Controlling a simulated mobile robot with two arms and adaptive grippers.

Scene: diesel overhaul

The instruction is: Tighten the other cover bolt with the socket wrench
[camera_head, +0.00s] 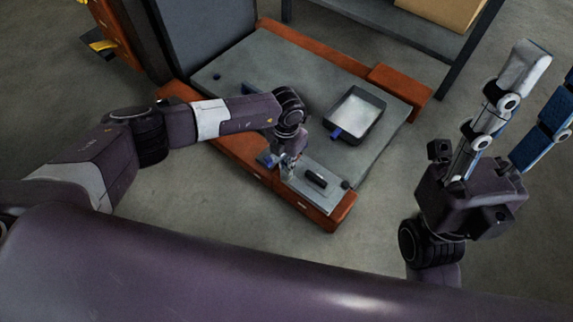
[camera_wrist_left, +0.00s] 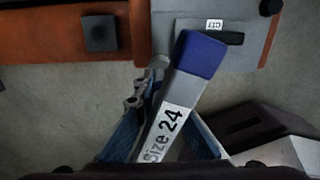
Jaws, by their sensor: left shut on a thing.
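My left gripper (camera_head: 278,160) is shut on the socket wrench (camera_wrist_left: 187,88) near the front edge of the workbench. The wrench is grey with a blue end and a "Size 24" label, and points up and slightly right between the blue finger pads in the left wrist view. The grey cover plate (camera_head: 327,196) lies beside the gripper, with a black handle (camera_head: 316,179) on it and a dark round knob (camera_head: 346,185) near its right edge. I cannot make out the cover bolts or whether the wrench touches one. My right gripper (camera_head: 541,92) is open and empty, off to the right.
The grey bench top (camera_head: 255,68) has an orange frame. A black tray (camera_head: 376,122) with a pale inside stands on it, with a blue item (camera_head: 338,132) at its near corner. A dark square block (camera_wrist_left: 100,33) sits on the orange surface. A shelf with a cardboard box (camera_head: 447,10) stands behind.

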